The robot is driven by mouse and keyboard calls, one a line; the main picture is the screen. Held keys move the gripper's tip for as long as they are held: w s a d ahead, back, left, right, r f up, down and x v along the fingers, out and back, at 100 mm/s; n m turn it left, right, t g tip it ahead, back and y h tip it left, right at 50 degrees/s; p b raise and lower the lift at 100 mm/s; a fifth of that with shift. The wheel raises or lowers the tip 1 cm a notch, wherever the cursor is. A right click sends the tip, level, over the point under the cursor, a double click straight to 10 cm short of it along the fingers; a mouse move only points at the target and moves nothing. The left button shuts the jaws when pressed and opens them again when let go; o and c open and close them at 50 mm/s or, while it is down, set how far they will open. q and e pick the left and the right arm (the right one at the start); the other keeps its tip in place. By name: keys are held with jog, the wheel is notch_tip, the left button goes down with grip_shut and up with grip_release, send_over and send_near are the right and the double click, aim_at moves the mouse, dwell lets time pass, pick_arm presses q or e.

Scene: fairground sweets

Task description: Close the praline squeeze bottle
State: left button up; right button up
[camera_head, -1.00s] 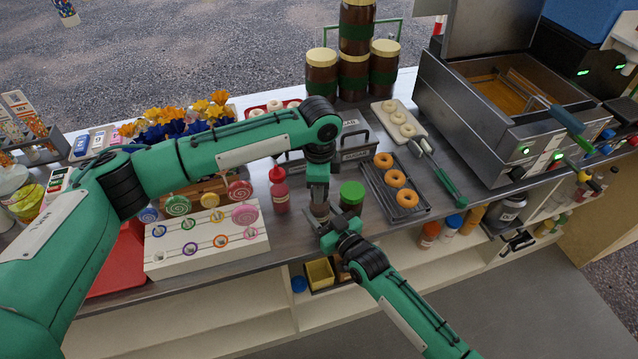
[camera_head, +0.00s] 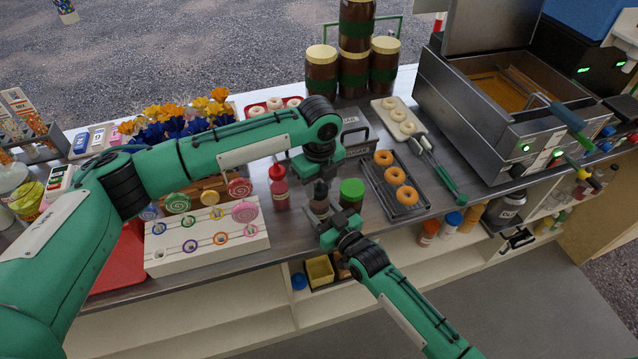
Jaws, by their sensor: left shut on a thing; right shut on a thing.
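The praline squeeze bottle (camera_head: 319,207) stands upright near the counter's front edge, with a brown body. A dark pointed cap (camera_head: 320,189) shows at its top; whether it is fully seated I cannot tell. My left gripper (camera_head: 319,177) is directly above, shut on the dark cap, its fingertips partly hidden by its own wrist. My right gripper (camera_head: 325,219) comes from the front and is shut on the bottle's lower body, partly covering it.
A red-capped bottle (camera_head: 279,188) stands close on the left and a green-lidded jar (camera_head: 351,194) close on the right. A lollipop stand (camera_head: 205,254) is farther left. A rack of doughnuts (camera_head: 412,211) lies to the right.

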pick_arm(q)
jog(key=m, duration=0.4)
jog(key=shift+m, duration=0.4)
jog(key=m, duration=0.7)
jog(key=shift+m, duration=0.3)
jog(key=m, duration=0.4)
jog(key=o, duration=0.9)
